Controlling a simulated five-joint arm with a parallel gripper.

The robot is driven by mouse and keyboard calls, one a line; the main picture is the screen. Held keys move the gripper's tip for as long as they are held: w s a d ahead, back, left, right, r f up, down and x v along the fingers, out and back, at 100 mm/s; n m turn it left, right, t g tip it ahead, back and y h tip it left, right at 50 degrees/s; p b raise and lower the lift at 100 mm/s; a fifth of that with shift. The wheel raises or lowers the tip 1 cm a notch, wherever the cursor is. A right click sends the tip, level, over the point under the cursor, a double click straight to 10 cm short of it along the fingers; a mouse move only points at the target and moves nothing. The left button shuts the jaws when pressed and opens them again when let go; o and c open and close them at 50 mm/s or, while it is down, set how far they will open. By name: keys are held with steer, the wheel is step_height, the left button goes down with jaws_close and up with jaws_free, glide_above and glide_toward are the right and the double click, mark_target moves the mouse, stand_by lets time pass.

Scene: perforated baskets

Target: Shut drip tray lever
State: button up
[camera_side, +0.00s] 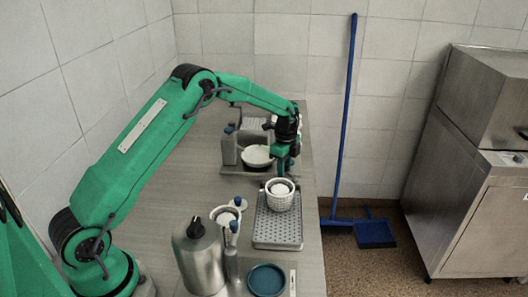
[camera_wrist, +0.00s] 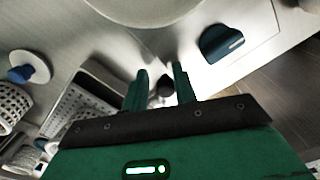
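My gripper (camera_side: 283,166) points down above the far half of the counter, just behind a white perforated basket (camera_side: 280,194). In the wrist view my gripper (camera_wrist: 160,70) has its two green fingers apart. A small dark round knob (camera_wrist: 165,85) shows between them; it may be the lever's end, and I cannot tell whether a finger touches it. A grey perforated drip tray (camera_side: 278,234) lies under the basket; a perforated tray also shows in the wrist view (camera_wrist: 78,108). A dark blue knob (camera_wrist: 222,43) sits on a pale panel to the right of the fingers.
A white bowl (camera_side: 256,155) sits in a grey stand at the back. A blue broom (camera_side: 347,110) leans beyond the counter's right edge.

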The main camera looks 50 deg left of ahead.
steer(key=shift+s, duration=0.25)
stand_by(0.3)
steer(key=shift+s, duration=0.8)
steer(key=shift+s+d, duration=0.2)
steer(key=shift+s, duration=0.2)
stand_by(0.4)
steer(key=shift+s+d, duration=0.1)
steer(key=shift+s, duration=0.05)
steer(key=shift+s+d, duration=0.35)
steer(key=shift+s, duration=0.1)
